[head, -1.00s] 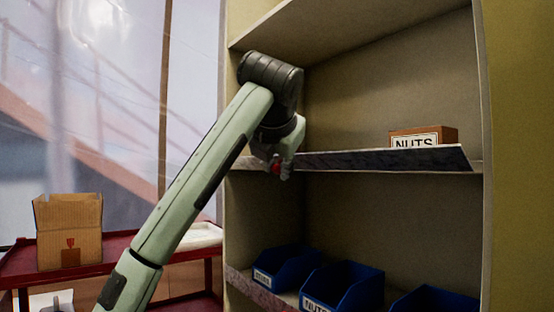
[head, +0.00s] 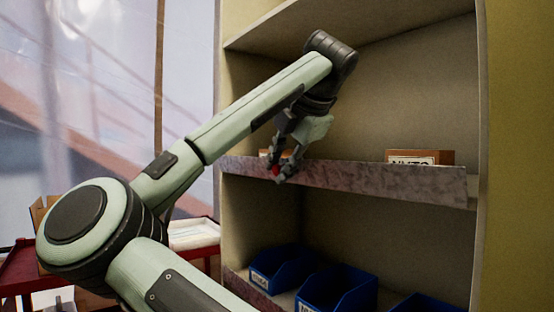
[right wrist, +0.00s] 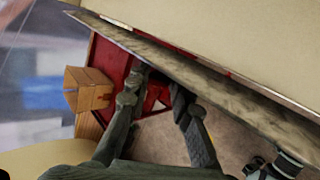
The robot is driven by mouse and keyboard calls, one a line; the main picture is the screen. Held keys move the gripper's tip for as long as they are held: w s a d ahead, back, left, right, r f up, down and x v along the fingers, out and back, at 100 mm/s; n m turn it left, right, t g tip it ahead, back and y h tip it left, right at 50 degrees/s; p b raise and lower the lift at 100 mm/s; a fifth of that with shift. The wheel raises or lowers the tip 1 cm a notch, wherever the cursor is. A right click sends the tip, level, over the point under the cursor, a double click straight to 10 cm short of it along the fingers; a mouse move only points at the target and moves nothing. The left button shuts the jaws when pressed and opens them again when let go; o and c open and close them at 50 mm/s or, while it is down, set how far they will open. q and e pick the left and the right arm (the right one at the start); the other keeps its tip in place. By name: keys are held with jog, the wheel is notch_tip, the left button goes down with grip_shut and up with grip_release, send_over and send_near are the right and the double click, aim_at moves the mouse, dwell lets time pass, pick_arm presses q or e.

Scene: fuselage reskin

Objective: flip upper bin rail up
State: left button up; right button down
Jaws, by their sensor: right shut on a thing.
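The upper bin rail (head: 375,182) is a mottled grey strip along the front of the upper shelf. Its broad face stands roughly upright and faces me. My right gripper (head: 279,175) is at the left part of the rail, shut on its edge, with a small red spot at the fingertips. In the right wrist view the rail (right wrist: 215,85) runs diagonally past my right gripper's fingers (right wrist: 161,84); the exact contact is hard to see. My left gripper is not in view.
A box labelled NUTS (head: 420,158) sits behind the rail at right; another small box (head: 264,154) is partly hidden by my gripper. Blue bins (head: 340,288) stand on the lower shelf. A red cart (head: 22,268) and cardboard box (right wrist: 88,88) stand at left.

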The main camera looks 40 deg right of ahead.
jog(key=shift+d+r+m+y+p, duration=0.35)
jog(key=shift+m+y+p, duration=0.1)
jog(key=shift+y, duration=0.25)
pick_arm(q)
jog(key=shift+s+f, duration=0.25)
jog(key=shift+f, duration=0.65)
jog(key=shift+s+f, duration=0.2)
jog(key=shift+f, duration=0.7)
pick_arm(e)
jog(key=c, duration=1.3)
grip_release()
jog(key=shift+c, duration=0.2)
jog(key=shift+s, duration=0.1)
jog(key=v, duration=1.2)
jog(key=shift+d, duration=0.15)
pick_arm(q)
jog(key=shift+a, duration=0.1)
pick_arm(e)
jog(key=shift+f, duration=0.2)
